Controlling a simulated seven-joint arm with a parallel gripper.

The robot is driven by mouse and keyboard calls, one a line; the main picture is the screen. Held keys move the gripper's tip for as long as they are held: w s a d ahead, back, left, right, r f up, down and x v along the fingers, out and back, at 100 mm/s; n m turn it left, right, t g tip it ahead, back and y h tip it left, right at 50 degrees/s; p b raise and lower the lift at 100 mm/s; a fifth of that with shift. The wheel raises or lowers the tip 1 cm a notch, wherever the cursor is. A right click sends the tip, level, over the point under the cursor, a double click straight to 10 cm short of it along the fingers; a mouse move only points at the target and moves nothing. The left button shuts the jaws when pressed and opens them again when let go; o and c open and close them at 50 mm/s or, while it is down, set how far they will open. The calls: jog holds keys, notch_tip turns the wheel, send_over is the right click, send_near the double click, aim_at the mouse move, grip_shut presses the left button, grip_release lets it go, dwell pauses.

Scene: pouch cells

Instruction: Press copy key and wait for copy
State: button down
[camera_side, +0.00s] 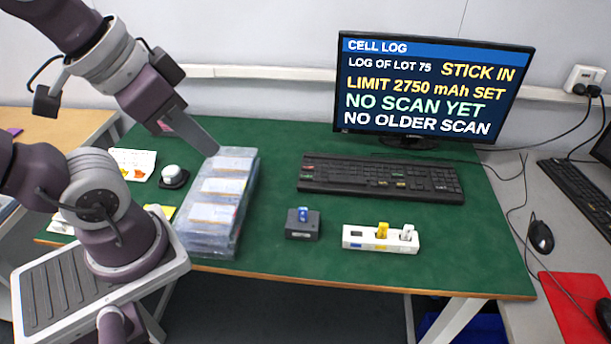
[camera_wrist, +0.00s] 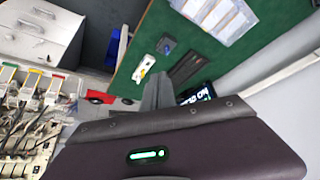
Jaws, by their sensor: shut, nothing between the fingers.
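The black keyboard (camera_side: 381,178) lies on the green table in front of the monitor, with a few coloured keys; their labels are too small to read, so I cannot tell which is the copy key. The monitor (camera_side: 430,92) shows "CELL LOG", "LOG OF LOT 75", "STICK IN" and "LIMIT 2750 mAh SET", with two scan lines below.
Clear stacked trays (camera_side: 212,243) stand at the table's left. A white strip (camera_side: 360,243) with yellow and white sticks lies near the front edge. The green table (camera_side: 270,150) is bare between trays and keyboard.

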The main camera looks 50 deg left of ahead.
dwell(0.3)
jog(key=n+t, duration=0.4)
jog(key=n, duration=0.4)
send_over(303, 178)
notch_tip(303, 178, down, 20)
jog(key=shift+w+f+h, duration=0.1)
jog(key=shift+h, duration=0.2)
jog(key=shift+f, duration=4.4)
